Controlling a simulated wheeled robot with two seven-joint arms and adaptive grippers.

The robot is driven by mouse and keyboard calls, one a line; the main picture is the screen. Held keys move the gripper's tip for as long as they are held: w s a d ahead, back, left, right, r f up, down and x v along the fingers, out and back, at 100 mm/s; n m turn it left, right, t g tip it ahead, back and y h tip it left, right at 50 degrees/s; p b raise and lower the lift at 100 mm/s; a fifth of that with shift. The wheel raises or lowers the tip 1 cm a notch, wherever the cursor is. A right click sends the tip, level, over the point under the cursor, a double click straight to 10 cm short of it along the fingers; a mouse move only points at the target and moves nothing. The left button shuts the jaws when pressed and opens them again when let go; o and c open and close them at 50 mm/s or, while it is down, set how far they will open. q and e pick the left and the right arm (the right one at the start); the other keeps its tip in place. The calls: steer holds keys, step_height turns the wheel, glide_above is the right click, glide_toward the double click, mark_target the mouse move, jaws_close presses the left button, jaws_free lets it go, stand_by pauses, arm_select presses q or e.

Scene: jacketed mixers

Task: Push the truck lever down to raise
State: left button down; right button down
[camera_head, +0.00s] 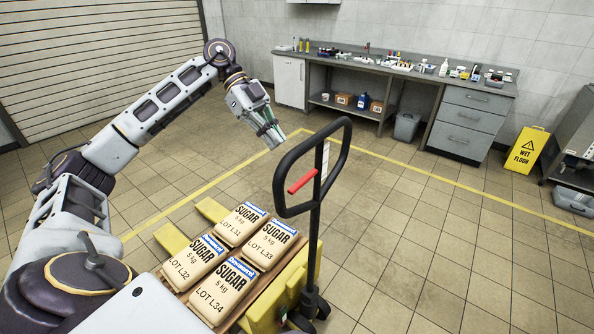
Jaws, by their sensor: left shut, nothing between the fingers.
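The pallet truck is yellow (262,314), with a black upright handle (314,225) that ends in a large black loop (340,140). A red lever (302,181) sits inside the loop and points to the left. The truck's forks are under a wooden pallet that carries several sugar bags (240,223). My left gripper (275,140) is shut and empty. It shows up and to the left of the red lever, close to the loop's left side in the picture, with no visible contact. My right gripper is not in view.
A grey workbench (420,75) with bottles and small items runs along the back wall. A yellow wet floor sign (527,149) and a grey bin (406,126) stand near it. A roller shutter (95,50) is at the left. The tiled floor to the right is clear.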

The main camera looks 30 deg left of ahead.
mark_target(297, 183)
arm_select(q)
steer(key=shift+d, duration=0.1)
stand_by(0.4)
steer(key=shift+b+x, duration=0.3)
steer(key=shift+x, duration=4.6)
steer(key=shift+f, duration=0.1)
